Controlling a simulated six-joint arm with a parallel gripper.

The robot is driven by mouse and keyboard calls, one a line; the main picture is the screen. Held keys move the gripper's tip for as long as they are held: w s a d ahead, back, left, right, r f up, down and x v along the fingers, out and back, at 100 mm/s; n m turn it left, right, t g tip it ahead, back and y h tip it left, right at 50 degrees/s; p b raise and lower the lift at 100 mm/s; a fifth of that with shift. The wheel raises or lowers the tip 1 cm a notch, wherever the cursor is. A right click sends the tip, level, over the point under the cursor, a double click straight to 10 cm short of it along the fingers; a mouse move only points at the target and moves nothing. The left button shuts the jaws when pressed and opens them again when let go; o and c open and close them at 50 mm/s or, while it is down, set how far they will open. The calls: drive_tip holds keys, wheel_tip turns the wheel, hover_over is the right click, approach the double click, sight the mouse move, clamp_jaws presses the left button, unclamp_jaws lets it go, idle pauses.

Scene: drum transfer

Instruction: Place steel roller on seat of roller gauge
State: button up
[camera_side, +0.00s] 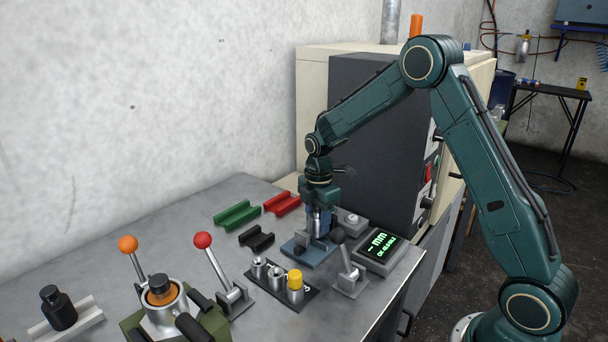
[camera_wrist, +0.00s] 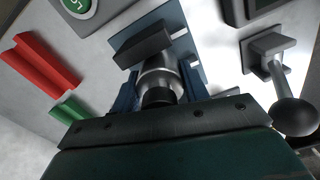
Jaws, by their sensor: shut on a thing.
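The steel roller (camera_side: 317,216) is a shiny cylinder with a dark end, held upright in my gripper (camera_side: 319,224). In the wrist view the roller (camera_wrist: 161,78) sits between the two blue fingers of my gripper (camera_wrist: 160,90), which are shut on it. The roller gauge (camera_side: 296,249) has a blue base plate, directly below my gripper. The plate (camera_wrist: 200,70) also shows in the wrist view, with a dark block (camera_wrist: 146,45) beside the roller. The gauge seat is hidden by the roller and fingers. I cannot tell whether the roller touches it.
A display (camera_side: 379,246) with green text and a black-knobbed lever (camera_side: 350,274) stand to the right. Green (camera_side: 238,215), red (camera_side: 282,203) and black (camera_side: 257,238) V-blocks lie left. A rack (camera_side: 309,293) with several cylinders, one yellow-topped, and a red-knobbed lever (camera_side: 203,241) stand in front.

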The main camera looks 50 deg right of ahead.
drive_tip(key=shift+f, duration=0.15)
drive_tip(key=o, duration=1.4)
drive_tip(key=shift+f, duration=0.1)
drive_tip(key=shift+c, duration=0.2)
wheel_tip(320, 180, up, 12)
drive_tip(key=shift+r, duration=0.15)
